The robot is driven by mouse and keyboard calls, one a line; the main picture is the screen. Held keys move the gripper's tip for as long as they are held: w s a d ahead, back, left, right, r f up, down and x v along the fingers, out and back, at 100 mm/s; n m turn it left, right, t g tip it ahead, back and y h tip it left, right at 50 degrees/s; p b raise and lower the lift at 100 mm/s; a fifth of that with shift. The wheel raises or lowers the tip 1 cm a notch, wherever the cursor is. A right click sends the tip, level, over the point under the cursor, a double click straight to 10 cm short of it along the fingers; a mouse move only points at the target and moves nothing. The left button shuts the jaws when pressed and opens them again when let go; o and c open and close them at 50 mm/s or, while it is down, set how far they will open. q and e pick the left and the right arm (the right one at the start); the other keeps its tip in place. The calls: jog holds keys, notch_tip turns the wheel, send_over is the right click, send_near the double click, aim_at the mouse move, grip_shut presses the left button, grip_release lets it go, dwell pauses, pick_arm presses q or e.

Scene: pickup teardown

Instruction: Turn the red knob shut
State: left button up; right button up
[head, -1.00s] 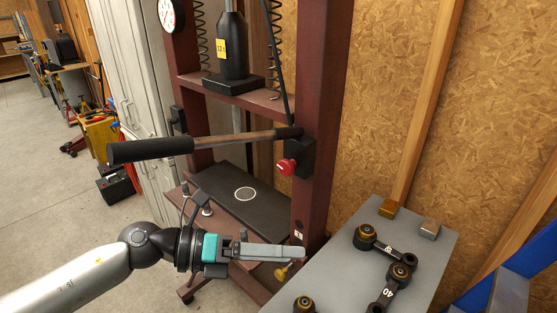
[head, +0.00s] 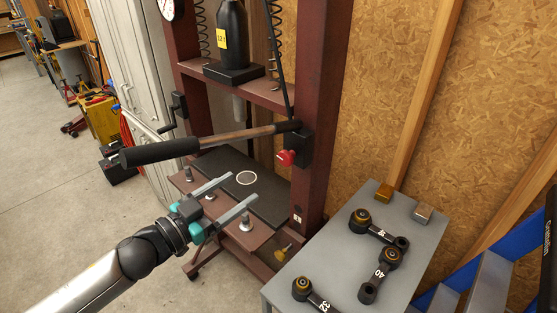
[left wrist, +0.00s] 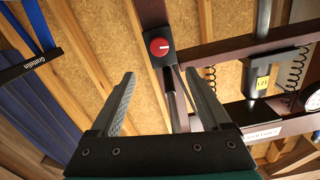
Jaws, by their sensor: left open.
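The red knob (head: 286,157) sits on a black block (head: 299,146) on the right post of the dark red press. In the left wrist view the red knob (left wrist: 159,46) shows face-on, beyond the fingertips and between them. My left gripper (head: 243,189) is open and empty, in front of the press bed, lower and to the left of the knob. In the left wrist view its two fingers (left wrist: 160,75) stand wide apart. It does not touch the knob. My right gripper is not in view.
A long black-gripped lever (head: 160,151) sticks out left from the post, above my left gripper. A grey table (head: 343,230) with several black links stands at the right. A brass-coloured knob (head: 283,255) is low by the press. Open floor lies at the left.

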aim_at(284, 159)
pick_arm(q)
jog(key=x, duration=1.3)
jog(key=shift+w+d+p, duration=0.1)
jog(key=shift+d+p, duration=0.1)
jog(key=shift+p, duration=0.1)
jog(key=shift+c, duration=0.4)
grip_shut()
